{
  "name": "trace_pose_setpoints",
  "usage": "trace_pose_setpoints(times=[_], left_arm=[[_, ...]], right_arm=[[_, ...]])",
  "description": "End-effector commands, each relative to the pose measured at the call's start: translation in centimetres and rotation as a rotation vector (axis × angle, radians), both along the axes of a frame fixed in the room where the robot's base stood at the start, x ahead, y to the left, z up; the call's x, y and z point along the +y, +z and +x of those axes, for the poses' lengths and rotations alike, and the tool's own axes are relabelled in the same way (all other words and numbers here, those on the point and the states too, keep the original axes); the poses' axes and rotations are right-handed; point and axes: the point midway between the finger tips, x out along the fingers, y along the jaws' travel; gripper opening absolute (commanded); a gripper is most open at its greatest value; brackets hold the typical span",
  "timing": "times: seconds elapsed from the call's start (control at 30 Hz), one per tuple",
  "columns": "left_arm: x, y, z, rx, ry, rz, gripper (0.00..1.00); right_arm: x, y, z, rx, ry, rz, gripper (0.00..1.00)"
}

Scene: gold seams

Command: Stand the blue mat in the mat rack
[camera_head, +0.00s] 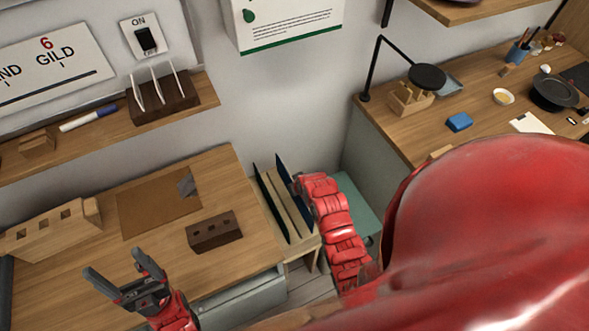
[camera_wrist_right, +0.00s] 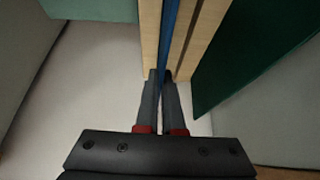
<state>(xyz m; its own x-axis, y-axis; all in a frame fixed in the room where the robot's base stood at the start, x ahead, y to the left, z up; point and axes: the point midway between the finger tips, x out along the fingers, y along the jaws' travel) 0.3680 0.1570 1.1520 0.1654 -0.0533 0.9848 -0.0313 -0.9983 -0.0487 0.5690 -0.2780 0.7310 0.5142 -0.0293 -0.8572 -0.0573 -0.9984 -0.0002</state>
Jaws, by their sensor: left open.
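The wooden mat rack (camera_head: 287,205) stands in the gap beside the left desk, with dark upright mats in it. In the right wrist view the blue mat (camera_wrist_right: 171,28) shows edge-on as a thin strip between two pale wooden slats (camera_wrist_right: 208,35). My right gripper (camera_wrist_right: 162,80) has its fingers close together, one on each side of the blue mat's near edge. In the head view the right gripper is hidden behind my red arm at the rack. My left gripper (camera_head: 125,280) is open and empty over the left desk's front.
A dark green panel (camera_wrist_right: 240,60) stands just right of the slats. The left desk holds a dark brown block (camera_head: 214,232), a brown mat (camera_head: 158,205) and a wooden holder (camera_head: 48,230). The right desk carries a lamp (camera_head: 427,77) and a blue block (camera_head: 459,122).

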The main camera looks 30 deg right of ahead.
Motion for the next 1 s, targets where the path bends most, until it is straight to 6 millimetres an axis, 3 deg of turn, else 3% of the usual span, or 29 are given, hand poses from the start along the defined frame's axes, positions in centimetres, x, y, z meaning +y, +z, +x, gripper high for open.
trace_pose_setpoints(times=[0.43, 0.63, 1.0], left_arm=[[0.0, -0.13, 0.0, 0.0, 0.0, 0.0, 0.81], [0.0, -0.13, 0.0, 0.0, 0.0, 0.0, 0.81], [0.0, -0.14, 0.0, 0.0, 0.0, 0.0, 0.81]], right_arm=[[0.0, -0.15, 0.04, -0.001, 0.0, 0.0, 0.0], [0.0, -0.17, 0.03, -0.001, 0.0, 0.0, 0.39], [0.0, -0.19, 0.01, 0.0, 0.0, 0.0, 0.4]])
